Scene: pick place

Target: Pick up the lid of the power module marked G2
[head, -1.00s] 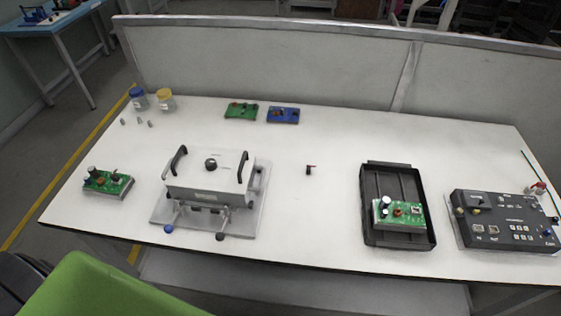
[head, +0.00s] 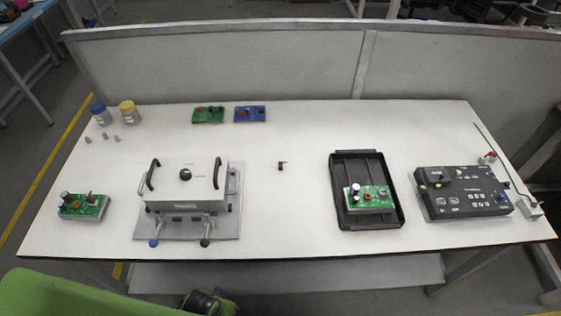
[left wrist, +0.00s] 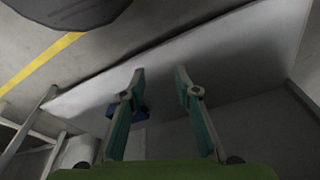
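A white box (head: 186,182) with black handles and a black knob on top stands on a grey base plate (head: 226,226) at the left of the table. Green circuit modules sit at the far left (head: 83,207) and in the black tray (head: 340,215). No G2 mark is legible on any of them, so I cannot tell which thing carries it. My left gripper (left wrist: 159,70) shows in the left wrist view with its two teal fingers apart and nothing between them. My right gripper is not in view.
The white table (head: 290,215) has clear room around the small dark part (head: 282,166). A black control box (head: 465,193) stands at the right. Green (head: 208,115) and blue (head: 250,114) boards and two jars lie at the back, before a grey partition (head: 240,70).

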